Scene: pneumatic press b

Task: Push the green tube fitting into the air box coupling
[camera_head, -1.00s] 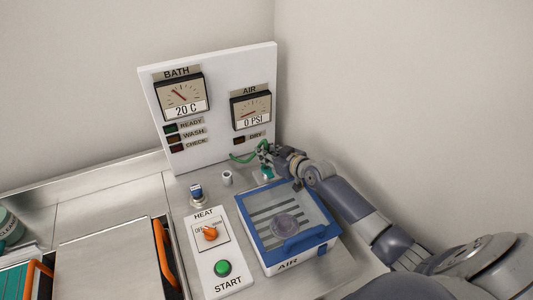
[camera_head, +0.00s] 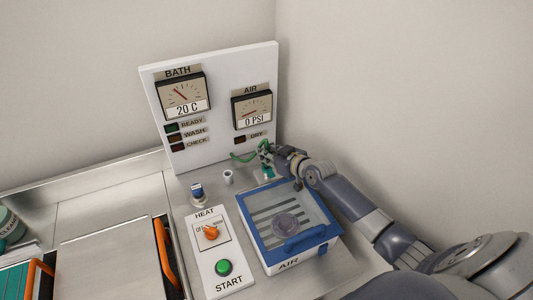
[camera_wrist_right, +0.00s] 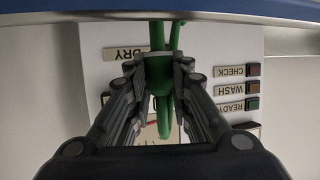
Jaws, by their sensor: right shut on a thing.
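My right gripper (camera_head: 264,150) is behind the back edge of the air box (camera_head: 246,214), near the panel. In the right wrist view its fingers (camera_wrist_right: 160,88) are shut on the green tube fitting (camera_wrist_right: 160,70), one on each side. The green tube (camera_head: 242,158) curves out to the left of the gripper in the head view. A green part (camera_head: 268,173) shows just below the gripper, at the box's back edge. I cannot make out the coupling's opening or whether the fitting touches it. My left gripper is not in view.
The white panel (camera_head: 215,75) with the bath and air gauges stands close behind the gripper. A small white cylinder (camera_head: 228,177) and a blue-topped knob (camera_head: 197,191) stand left of the box. The heat and start plate (camera_head: 207,260) lies beside the box.

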